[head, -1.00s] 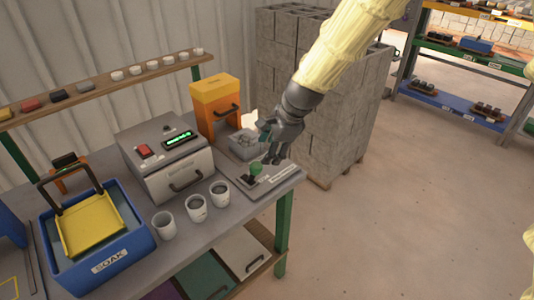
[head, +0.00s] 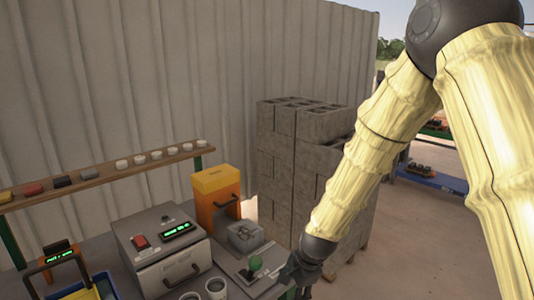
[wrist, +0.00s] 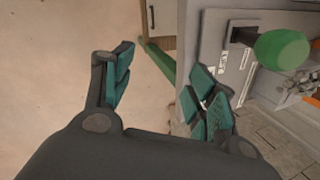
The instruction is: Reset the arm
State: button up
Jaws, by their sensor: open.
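My gripper (head: 300,282) is low in the head view, at the right end of the workbench, just right of a green-knobbed lever (head: 255,263). My arm comes down to it from the upper right in a pale yellow sleeve. In the wrist view my gripper (wrist: 160,85) has its teal-padded fingers spread wide with nothing between them. The green knob (wrist: 282,48) shows there to the right of the fingers, apart from them. Bare floor lies behind the left finger.
On the bench stand a grey machine (head: 160,245) with a green display, an orange box unit (head: 216,195) and grey cups (head: 216,288). Stacked concrete blocks (head: 295,160) stand behind. A shelf with small pieces (head: 110,178) runs along the wall. Open floor (head: 420,250) lies right.

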jog(key=s+d+f+n+g+h, duration=0.1)
jog(key=s+d+f+n, duration=0.4)
jog(key=s+f, duration=0.7)
jog(key=s+d+f+n+g+h, duration=0.1)
jog(key=s+d+f+n, duration=0.3)
jog(key=s+d+f, duration=0.55)
jog(key=s+d+f+n, duration=0.1)
jog(key=s+f+n, duration=0.2)
jog(key=s, duration=1.1)
notch_tip(320, 180, down, 3)
jog(key=shift+s+f+n, duration=0.1)
jog(key=shift+s+n, duration=0.3)
dwell(0.5)
